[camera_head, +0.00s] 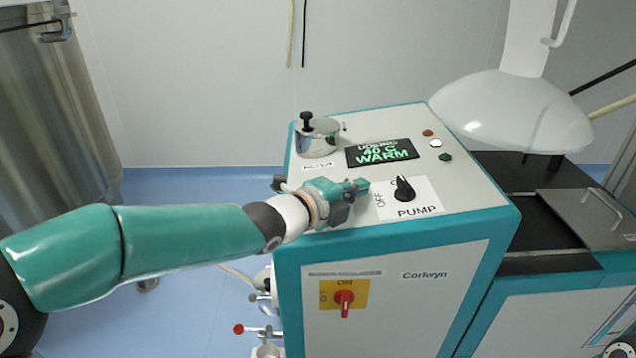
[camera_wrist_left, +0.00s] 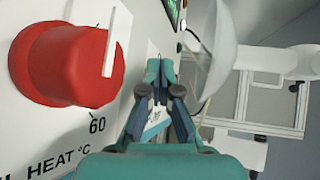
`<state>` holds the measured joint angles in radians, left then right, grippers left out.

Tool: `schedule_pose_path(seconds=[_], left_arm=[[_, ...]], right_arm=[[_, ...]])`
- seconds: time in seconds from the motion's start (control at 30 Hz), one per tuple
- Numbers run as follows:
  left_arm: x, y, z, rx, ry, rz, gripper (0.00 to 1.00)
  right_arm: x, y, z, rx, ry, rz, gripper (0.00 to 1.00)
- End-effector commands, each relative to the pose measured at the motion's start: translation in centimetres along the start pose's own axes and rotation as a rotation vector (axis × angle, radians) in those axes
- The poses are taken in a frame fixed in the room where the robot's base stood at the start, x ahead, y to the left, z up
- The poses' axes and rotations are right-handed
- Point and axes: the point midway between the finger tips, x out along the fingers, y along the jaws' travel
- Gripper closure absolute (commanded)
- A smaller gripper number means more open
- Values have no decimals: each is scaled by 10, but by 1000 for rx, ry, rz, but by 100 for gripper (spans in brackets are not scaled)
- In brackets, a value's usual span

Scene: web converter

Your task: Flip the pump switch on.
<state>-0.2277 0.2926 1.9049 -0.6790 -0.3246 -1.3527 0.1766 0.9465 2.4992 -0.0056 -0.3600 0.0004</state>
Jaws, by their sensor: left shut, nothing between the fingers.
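The pump switch (camera_head: 405,189) is a black rotary knob on a white plate (camera_head: 428,194) marked PUMP on the sloped top of the teal and white machine. OFF is printed at its left; a label above it is partly covered by the knob. I cannot tell for sure which mark it points to. My left gripper (camera_head: 364,186) is shut and empty, just left of the plate, its tips pointing toward the knob with a small gap. In the left wrist view the shut fingers (camera_wrist_left: 160,68) show over the panel; the pump knob cannot be made out there.
A red heat knob (camera_wrist_left: 68,62) stands close left of the fingers in the wrist view. The display (camera_head: 382,152) reads 40 C WARM. A metal pot (camera_head: 317,138) and small buttons stand on the panel. A red switch (camera_head: 344,297) is on the front. A white lamp-like shade (camera_head: 512,108) hangs right.

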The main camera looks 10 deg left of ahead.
Motion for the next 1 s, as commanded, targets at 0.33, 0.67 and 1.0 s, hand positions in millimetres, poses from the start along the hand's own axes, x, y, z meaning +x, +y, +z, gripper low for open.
schedule_pose_path(seconds=[0.33, 0.67, 1.0], left_arm=[[-62, -1, 38, 0, -4, -2, 100], [-77, 2, 46, 0, 0, -2, 100], [-76, 2, 45, 0, 0, -3, 100]], right_arm=[[-20, -7, 0, 0, 0, 0, 10], [-23, -8, 0, 0, 0, 0, 10], [-23, -8, 0, 0, 0, 0, 10]])
